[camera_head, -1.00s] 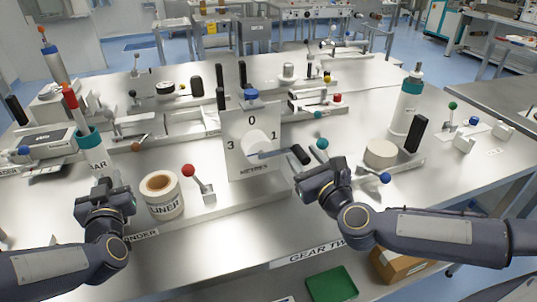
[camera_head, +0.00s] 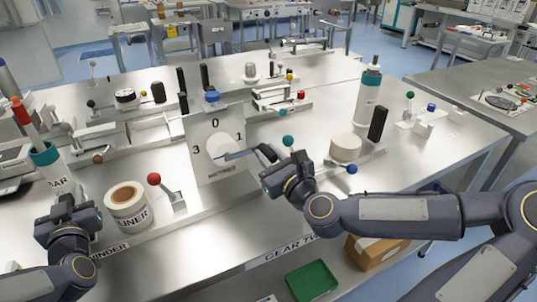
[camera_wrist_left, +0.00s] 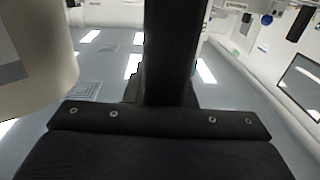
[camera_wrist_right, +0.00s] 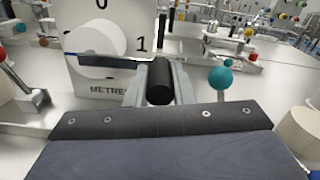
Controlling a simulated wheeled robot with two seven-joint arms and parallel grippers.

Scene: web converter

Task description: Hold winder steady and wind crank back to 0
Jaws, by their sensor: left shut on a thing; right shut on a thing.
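The winder's upright metal dial plate (camera_head: 206,172) is marked 0 at top, 1 at right and 3 at left. A white hub (camera_head: 222,147) sits at its middle. The crank arm (camera_wrist_right: 112,62) points right, a little below the 1. My right gripper (camera_head: 270,164) is shut on the black crank handle (camera_wrist_right: 160,82), which lies between its fingers. My left gripper (camera_head: 66,203) is at the winder's left end, beside the liner roll (camera_head: 127,205). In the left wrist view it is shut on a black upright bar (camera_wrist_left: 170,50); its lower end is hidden.
A red-knobbed lever (camera_head: 154,179) stands between the liner roll and the dial. A teal ball (camera_head: 287,140) is close behind my right gripper. A cream roll (camera_head: 345,148) and a blue-knobbed lever (camera_head: 352,169) are right of it. A green tray (camera_head: 312,281) lies below the table edge.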

